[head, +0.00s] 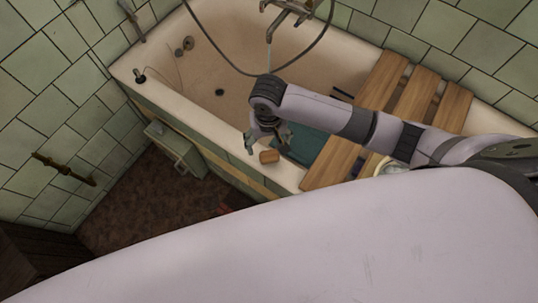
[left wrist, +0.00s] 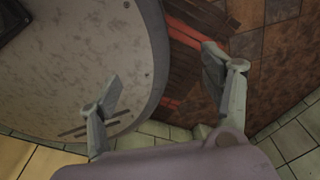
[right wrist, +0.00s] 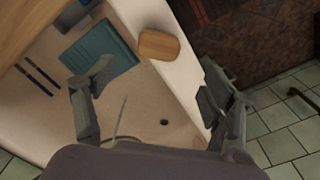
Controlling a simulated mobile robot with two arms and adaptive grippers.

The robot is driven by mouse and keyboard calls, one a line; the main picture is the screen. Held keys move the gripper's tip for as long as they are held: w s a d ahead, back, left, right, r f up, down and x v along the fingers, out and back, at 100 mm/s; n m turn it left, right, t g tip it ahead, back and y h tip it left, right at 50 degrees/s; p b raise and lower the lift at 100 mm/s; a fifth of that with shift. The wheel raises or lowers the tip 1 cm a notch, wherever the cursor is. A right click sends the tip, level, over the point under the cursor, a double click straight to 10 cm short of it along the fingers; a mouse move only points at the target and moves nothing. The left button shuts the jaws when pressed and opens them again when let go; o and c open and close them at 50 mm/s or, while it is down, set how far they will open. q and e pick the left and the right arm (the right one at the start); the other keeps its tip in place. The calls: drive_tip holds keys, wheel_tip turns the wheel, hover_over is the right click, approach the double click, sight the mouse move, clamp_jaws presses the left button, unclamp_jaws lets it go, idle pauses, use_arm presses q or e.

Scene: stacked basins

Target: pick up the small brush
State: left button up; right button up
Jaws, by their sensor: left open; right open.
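The small brush (head: 269,156) looks like a small wooden block with rounded corners. It lies on the near rim of the bathtub (head: 228,148). In the right wrist view the brush (right wrist: 159,45) shows ahead of the fingertips, between their two lines. My right gripper (head: 266,143) is open and empty, close over the rim beside the brush; I see no contact. Its fingers (right wrist: 157,72) are spread wide in the right wrist view. My left gripper (left wrist: 161,68) is open and empty above the floor, and it is not seen in the head view. Bristles are not visible.
A teal cloth or mat (right wrist: 107,55) lies next to the brush on the tub side. Wooden slats (head: 345,150) cross the tub at the right. A tap (head: 272,25) with a hose hangs at the back. Reddish slats (left wrist: 190,50) lie on the brown floor (head: 150,195).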

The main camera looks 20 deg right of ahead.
sight(269, 155)
wheel_tip(269, 155, down, 3)
drive_tip(key=shift+w+f, duration=0.15)
drive_tip(key=shift+f, duration=0.85)
wheel_tip(269, 155, down, 4)
drive_tip(key=shift+d+r, duration=0.1)
drive_tip(key=shift+f, duration=0.45)
use_arm(q)
drive_tip(key=shift+w+f, duration=0.2)
drive_tip(key=shift+w, duration=0.75)
use_arm(e)
drive_tip(key=shift+c, duration=0.6)
use_arm(q)
drive_tip(key=shift+w, duration=0.2)
use_arm(e)
drive_tip(key=c, duration=1.1)
drive_tip(key=shift+r, duration=0.1)
drive_tip(key=shift+c, duration=0.2)
